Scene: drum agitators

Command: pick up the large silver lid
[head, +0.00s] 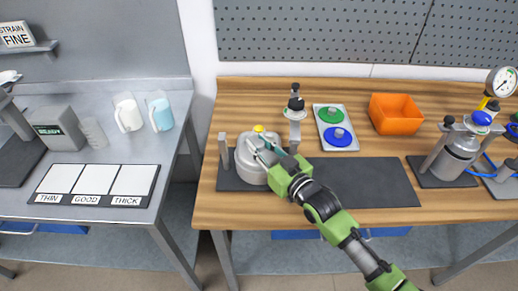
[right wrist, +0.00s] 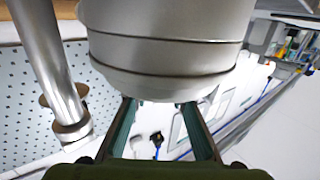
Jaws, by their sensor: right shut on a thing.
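The large silver lid (head: 249,158) shows as a round metal body at the left end of the wooden bench, over a dark mat. My right gripper (head: 265,147) reaches it from the lower right and is shut on it near its upper right side. In the right wrist view, a big pale metal round body with dark bands (right wrist: 165,45) fills the upper middle, just beyond the fingers (right wrist: 160,105). The fingertips' contact is partly hidden. A small yellow knob (head: 258,129) shows just behind the lid. My left gripper is not in view.
Grey posts stand on both sides of the lid, one at left (head: 223,150) and a stand (head: 295,115) behind it. A tray (head: 318,112) with green and blue discs and an orange bin (head: 396,113) are farther back. The dark mat (head: 375,182) is clear to the right.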

